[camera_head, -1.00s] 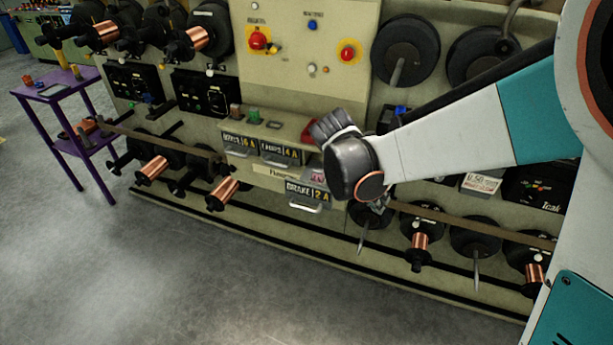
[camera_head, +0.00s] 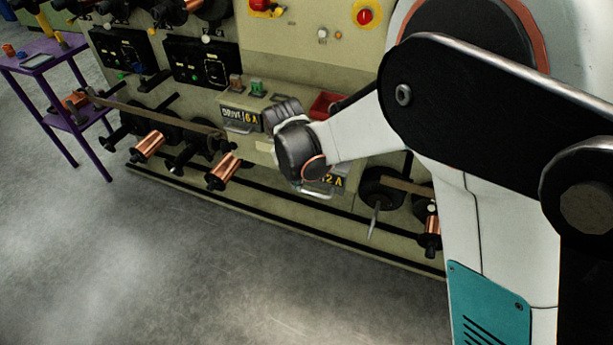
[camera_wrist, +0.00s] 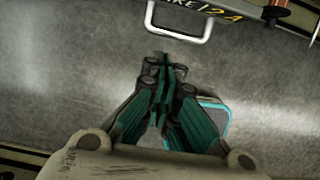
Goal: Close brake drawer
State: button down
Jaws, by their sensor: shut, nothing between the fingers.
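In the head view my fingertips are hidden behind my wrist.
The drive drawer (camera_head: 241,118) is just left of my wrist. A red bin (camera_head: 325,104) is behind it. Copper spools (camera_head: 222,172) stick out along the lower machine front. A purple cart (camera_head: 62,88) stands far left. The grey floor (camera_head: 180,265) in front is clear.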

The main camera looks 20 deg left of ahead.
aim_at(306, 193)
jog(key=b+x, duration=0.2)
jog(key=x, duration=0.6)
jog(key=shift+w+f+b, duration=0.2)
jog(key=shift+b, duration=0.2)
jog(key=shift+w+d+r+b, duration=0.1)
jog(key=shift+w+b, duration=0.05)
jog(key=shift+w, duration=0.45)
jog(key=shift+w+d+r+b, duration=0.1)
jog(key=shift+w+b, duration=0.05)
jog(key=shift+w, duration=0.45)
jog(key=shift+w+r, duration=0.1)
jog(key=shift+w, duration=0.5)
jog(key=shift+w+a, duration=0.1)
